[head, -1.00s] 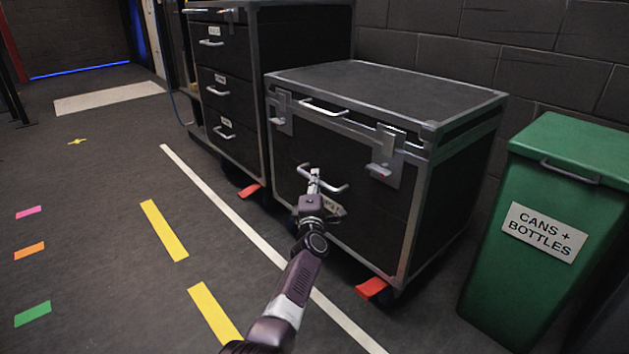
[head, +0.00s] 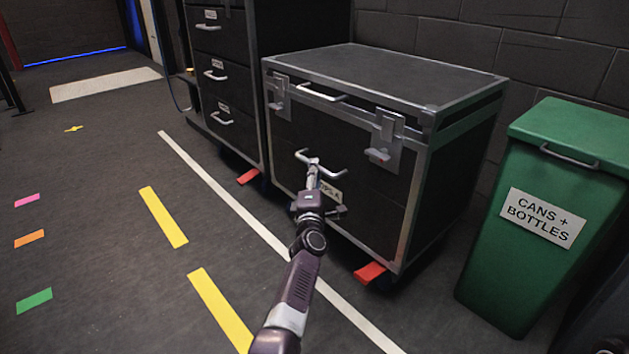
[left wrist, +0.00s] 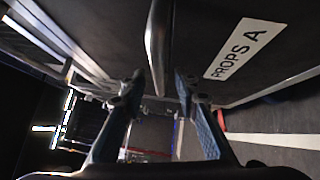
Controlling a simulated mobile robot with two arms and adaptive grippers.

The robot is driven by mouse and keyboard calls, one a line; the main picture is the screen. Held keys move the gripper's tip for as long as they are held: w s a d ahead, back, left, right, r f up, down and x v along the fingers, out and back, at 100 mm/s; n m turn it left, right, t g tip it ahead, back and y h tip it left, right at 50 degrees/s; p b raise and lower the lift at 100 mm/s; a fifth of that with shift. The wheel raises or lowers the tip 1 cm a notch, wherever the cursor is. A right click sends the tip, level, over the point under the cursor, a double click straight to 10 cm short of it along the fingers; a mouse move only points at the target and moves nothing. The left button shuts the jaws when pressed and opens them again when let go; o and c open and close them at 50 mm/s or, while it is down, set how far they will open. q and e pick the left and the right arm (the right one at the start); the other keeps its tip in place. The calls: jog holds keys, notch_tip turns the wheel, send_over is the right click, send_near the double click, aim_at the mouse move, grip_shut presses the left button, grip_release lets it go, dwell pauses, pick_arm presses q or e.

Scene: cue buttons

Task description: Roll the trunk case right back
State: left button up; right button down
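The trunk case (head: 440,185) is a black box with metal edges, standing against the back wall beside a drawer case. Its front has two latches, an upper handle (head: 322,92), and a lower handle (head: 334,170) above a partly hidden label. In the left wrist view the label (left wrist: 237,50) reads "PROPS A". My left gripper (head: 313,168) is at the lower handle. In the left wrist view its fingers (left wrist: 160,82) are apart, one each side of the handle bar (left wrist: 158,45), with gaps visible. My right gripper is out of view.
A taller black drawer case (head: 228,85) stands close on the left, a green "CANS + BOTTLES" bin (head: 565,190) on the right. Red tabs (head: 370,272) show low at the case's front. A white floor line (head: 225,195) runs in front; floor to the left is open.

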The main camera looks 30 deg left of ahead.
pick_arm(q)
jog(key=shift+v, duration=1.85)
